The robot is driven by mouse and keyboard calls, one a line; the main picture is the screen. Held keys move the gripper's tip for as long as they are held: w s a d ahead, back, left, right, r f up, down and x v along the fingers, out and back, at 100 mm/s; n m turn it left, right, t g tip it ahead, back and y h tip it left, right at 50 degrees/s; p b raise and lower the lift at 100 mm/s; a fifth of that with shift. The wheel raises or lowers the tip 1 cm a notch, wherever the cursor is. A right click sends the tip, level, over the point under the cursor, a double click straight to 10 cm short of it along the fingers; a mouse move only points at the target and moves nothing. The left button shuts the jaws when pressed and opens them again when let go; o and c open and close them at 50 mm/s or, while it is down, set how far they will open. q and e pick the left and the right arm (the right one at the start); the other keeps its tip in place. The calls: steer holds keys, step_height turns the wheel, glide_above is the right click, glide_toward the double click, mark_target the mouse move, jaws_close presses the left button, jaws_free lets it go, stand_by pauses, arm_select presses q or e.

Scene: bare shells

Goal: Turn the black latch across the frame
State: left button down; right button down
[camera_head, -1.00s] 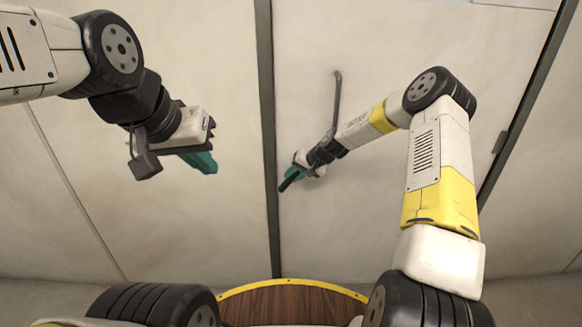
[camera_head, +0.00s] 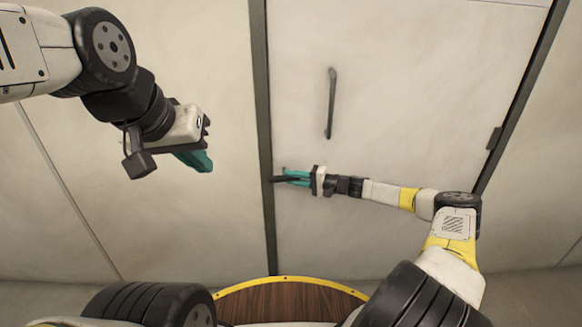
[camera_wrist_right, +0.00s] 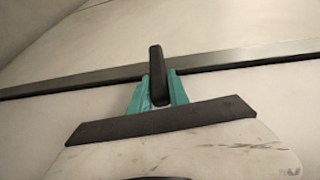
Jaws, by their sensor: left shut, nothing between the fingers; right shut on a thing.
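The black latch (camera_head: 279,180) is a short dark bar on the door by its left edge. It lies nearly level in the head view, and its left end crosses the dark frame strip (camera_head: 266,120). My right gripper (camera_head: 292,178) is shut on the latch, with its teal fingers on either side of it. In the right wrist view the latch (camera_wrist_right: 158,75) stands between the teal fingers, and its far end reaches over the dark frame strip (camera_wrist_right: 80,83). My left gripper (camera_head: 202,160) is shut and empty, in the air to the left of the door.
A dark vertical handle (camera_head: 331,104) is on the pale door (camera_head: 400,90), above my right gripper. A hinge (camera_head: 494,138) sits at the door's right edge. A round wooden top with a yellow rim (camera_head: 290,281) is at the bottom.

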steer(key=shift+f+y, duration=0.2)
steer(key=shift+y, duration=0.4)
steer(key=shift+s+a+m, duration=0.1)
steer(key=shift+a+m, duration=0.05)
steer(key=shift+m, duration=0.15)
steer(key=c, duration=1.2)
jaws_free()
steer(key=shift+c, duration=0.2)
steer(key=v, duration=0.8)
steer(key=shift+f, duration=0.1)
steer(key=shift+a, duration=0.1)
